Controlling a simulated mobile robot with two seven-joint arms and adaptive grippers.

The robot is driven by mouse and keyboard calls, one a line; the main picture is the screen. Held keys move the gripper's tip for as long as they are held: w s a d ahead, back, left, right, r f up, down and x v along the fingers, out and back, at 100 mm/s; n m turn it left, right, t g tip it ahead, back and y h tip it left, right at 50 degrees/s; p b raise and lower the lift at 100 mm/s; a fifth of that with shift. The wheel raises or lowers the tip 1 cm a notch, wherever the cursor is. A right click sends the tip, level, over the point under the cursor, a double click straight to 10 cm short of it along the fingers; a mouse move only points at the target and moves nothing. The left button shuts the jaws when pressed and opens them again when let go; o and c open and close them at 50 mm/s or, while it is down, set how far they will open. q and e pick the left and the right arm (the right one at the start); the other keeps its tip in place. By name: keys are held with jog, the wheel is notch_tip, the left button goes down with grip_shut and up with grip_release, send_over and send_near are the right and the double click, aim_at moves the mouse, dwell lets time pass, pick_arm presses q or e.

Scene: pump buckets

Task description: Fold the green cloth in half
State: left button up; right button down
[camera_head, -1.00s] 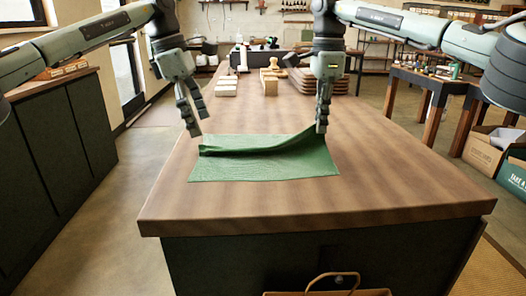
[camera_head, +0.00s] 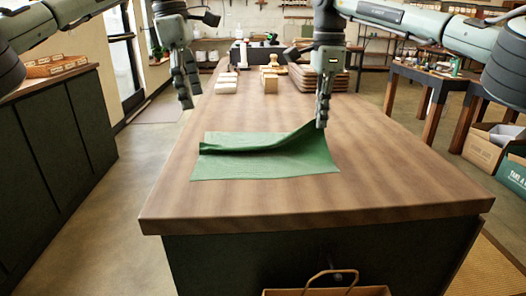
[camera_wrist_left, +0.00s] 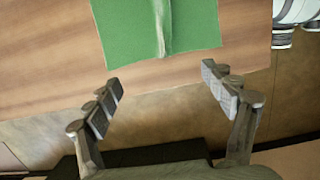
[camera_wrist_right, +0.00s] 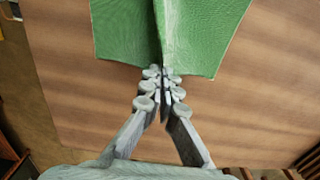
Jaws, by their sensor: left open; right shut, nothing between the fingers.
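The green cloth (camera_head: 265,165) lies on the wooden table. A raised fold runs across it, lifting at its right end toward my right gripper (camera_head: 321,124). The cloth also shows in the left wrist view (camera_wrist_left: 195,25) and the right wrist view (camera_wrist_right: 205,35). My right gripper is shut at the raised right end; in its wrist view the fingertips (camera_wrist_right: 165,78) meet at the ridge's near end. Thin cloth between them cannot be made out. My left gripper (camera_head: 187,102) is open and empty, above and left of the cloth. Its fingers (camera_wrist_left: 160,85) are apart from the cloth's edge.
The wooden table (camera_head: 400,185) is clear in front and to the right of the cloth. A paper bag (camera_head: 330,289) is below the near edge.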

pick_arm(q)
notch_tip(320, 180, up, 7)
jog(key=a, duration=0.1)
dwell(0.3)
pick_arm(e)
jog(key=c, duration=1.7)
grip_release()
jog(key=shift+o, duration=0.6)
jog(key=o, duration=0.5)
jog(key=shift+o, duration=0.5)
jog(key=o, duration=0.6)
